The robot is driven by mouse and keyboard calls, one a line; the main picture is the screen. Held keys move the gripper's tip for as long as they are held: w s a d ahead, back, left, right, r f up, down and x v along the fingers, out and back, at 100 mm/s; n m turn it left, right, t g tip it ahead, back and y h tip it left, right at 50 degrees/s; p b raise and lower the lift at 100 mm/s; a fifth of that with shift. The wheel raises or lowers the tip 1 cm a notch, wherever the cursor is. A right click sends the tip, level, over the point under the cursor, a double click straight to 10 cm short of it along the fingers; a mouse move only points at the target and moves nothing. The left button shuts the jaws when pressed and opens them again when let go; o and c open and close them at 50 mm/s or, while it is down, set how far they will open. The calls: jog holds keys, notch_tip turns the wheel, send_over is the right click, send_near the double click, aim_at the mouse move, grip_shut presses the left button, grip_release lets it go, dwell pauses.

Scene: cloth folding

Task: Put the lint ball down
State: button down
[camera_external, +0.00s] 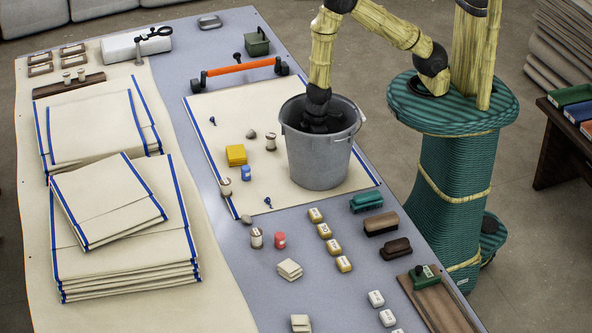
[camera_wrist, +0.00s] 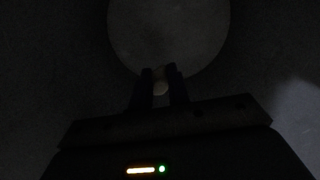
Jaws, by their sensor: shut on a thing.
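My gripper (camera_wrist: 160,88) reaches down inside a grey bucket, and in the wrist view its two dark fingers are shut on a small pale round lint ball (camera_wrist: 160,87). The bucket (camera_external: 318,162) stands upright on a cream cloth (camera_external: 215,112) with blue edging. In the wrist view the round bucket floor (camera_wrist: 168,35) shows dimly beyond the fingertips. The view is dark, and I cannot tell whether the ball touches the floor. In the external view the bucket wall hides the fingertips and the ball.
Folded cloths (camera_external: 110,215) are stacked at the left. A yellow block (camera_external: 236,155), small grey lumps and spools lie left of the bucket. Brushes (camera_external: 381,223) and small labelled blocks stand in front of it. An orange-handled bar (camera_external: 240,68) lies behind. The bucket rim surrounds my wrist.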

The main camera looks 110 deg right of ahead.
jog(key=shift+f, duration=0.15)
jog(key=shift+f, duration=2)
jog(key=shift+f, duration=0.1)
jog(key=c, duration=1.4)
grip_release()
jog(key=shift+o, duration=0.2)
notch_tip(320, 180, up, 12)
jog(key=s+p, duration=0.1)
jog(key=shift+s, duration=0.2)
jog(key=shift+d, duration=0.1)
